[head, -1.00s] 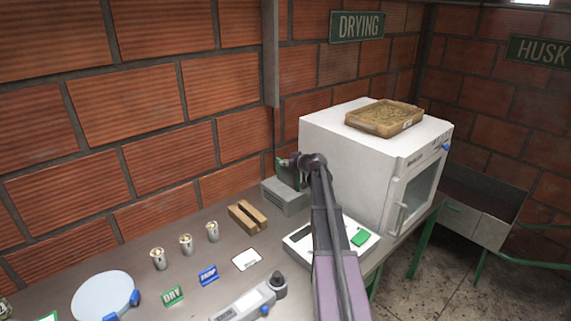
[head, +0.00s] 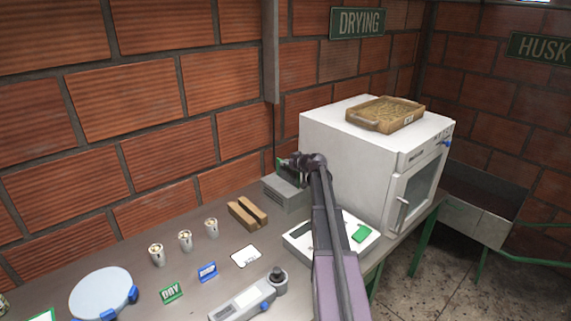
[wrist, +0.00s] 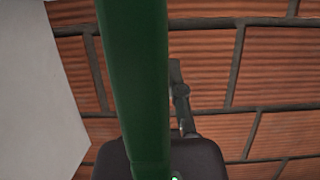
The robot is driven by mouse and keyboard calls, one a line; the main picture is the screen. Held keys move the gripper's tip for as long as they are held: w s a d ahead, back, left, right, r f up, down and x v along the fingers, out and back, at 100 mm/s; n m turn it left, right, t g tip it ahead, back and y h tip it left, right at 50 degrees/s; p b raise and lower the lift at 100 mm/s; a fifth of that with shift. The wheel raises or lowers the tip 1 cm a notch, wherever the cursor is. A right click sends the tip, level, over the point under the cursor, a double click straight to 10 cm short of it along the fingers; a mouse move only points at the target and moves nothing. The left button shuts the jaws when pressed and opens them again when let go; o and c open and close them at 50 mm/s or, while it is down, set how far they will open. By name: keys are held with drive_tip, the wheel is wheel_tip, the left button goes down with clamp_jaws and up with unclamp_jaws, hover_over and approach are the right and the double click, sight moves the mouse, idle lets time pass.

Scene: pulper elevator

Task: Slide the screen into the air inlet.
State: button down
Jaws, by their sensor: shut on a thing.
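My gripper (head: 294,163) is shut on a thin green piece, which I take to be the screen (wrist: 146,70). In the wrist view it shows as a long green bar, seen nearly edge-on, crossing in front of a dark gripper part. In the head view the gripper is small and hides most of the screen. A grey box with a slotted front (head: 284,194), probably the air inlet, stands on the bench just below the gripper. I cannot tell whether the screen touches the box or is inside it.
A white drying oven (head: 345,160) stands close on the right, with a wooden tray (head: 357,122) on top. A brick wall (head: 160,155) is close behind.

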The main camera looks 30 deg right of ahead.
drive_tip(key=shift+f+b, duration=1.15)
drive_tip(key=shift+f, duration=0.05)
drive_tip(key=c, duration=0.7)
unclamp_jaws()
drive_tip(key=shift+o, duration=0.2)
drive_tip(key=shift+r, duration=0.2)
wheel_tip(320, 180, up, 14)
drive_tip(key=p, duration=1.4)
drive_tip(key=s+a+f+b, duration=0.1)
drive_tip(key=a+f+b, duration=0.1)
drive_tip(key=a, duration=0.7)
drive_tip(key=s+a+f+b, duration=0.2)
drive_tip(key=a, duration=0.7)
drive_tip(key=shift+s+a+f, duration=0.15)
drive_tip(key=shift+a+f, duration=0.05)
